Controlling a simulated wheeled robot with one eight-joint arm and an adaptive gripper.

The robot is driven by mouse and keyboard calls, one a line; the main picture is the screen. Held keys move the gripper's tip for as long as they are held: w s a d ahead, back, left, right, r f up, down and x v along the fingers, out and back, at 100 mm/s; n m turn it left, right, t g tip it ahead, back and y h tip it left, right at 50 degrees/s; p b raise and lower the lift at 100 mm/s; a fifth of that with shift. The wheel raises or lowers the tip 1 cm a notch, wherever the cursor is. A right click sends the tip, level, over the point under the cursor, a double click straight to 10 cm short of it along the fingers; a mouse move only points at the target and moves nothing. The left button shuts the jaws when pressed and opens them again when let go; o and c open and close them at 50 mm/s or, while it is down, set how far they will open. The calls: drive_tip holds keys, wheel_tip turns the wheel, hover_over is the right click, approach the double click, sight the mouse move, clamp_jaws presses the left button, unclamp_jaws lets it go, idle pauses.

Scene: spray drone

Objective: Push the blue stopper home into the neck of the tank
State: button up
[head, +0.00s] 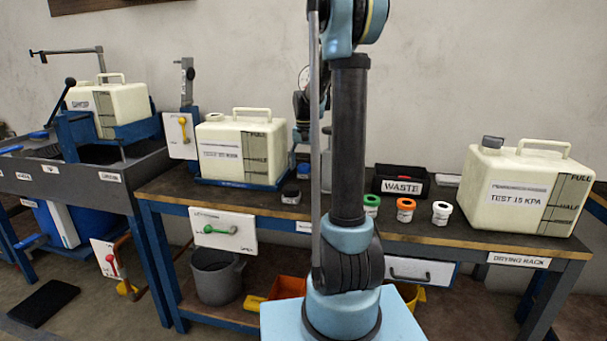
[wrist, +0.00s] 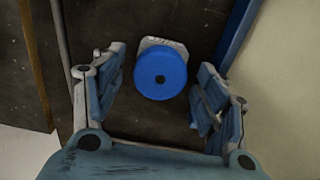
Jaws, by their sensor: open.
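My gripper (wrist: 158,84) is open, with one finger on each side of the stopper and gaps between. In the head view my gripper is largely hidden behind my arm. The middle cream tank (head: 240,152) stands on a blue tray (head: 240,184), with a pale neck (head: 214,117) at its top left. A cream wall, likely this tank's, shows at the right in the wrist view (wrist: 290,70).
Another tank (head: 520,190) marked TEST 15 KPA stands at the right with a grey cap. A third tank (head: 125,105) stands at the left. Green, orange and white-topped cups (head: 405,210) and a WASTE box (head: 402,186) stand on the bench. A dark small piece (head: 291,193) is near the front edge.

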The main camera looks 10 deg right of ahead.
sight(305, 165)
idle(0.3)
drive_tip(key=c, duration=1.5)
drive_tip(key=shift+o, duration=0.2)
drive_tip(key=shift+r, duration=0.15)
drive_tip(key=shift+r, duration=2.75)
drive_tip(key=shift+r, duration=0.1)
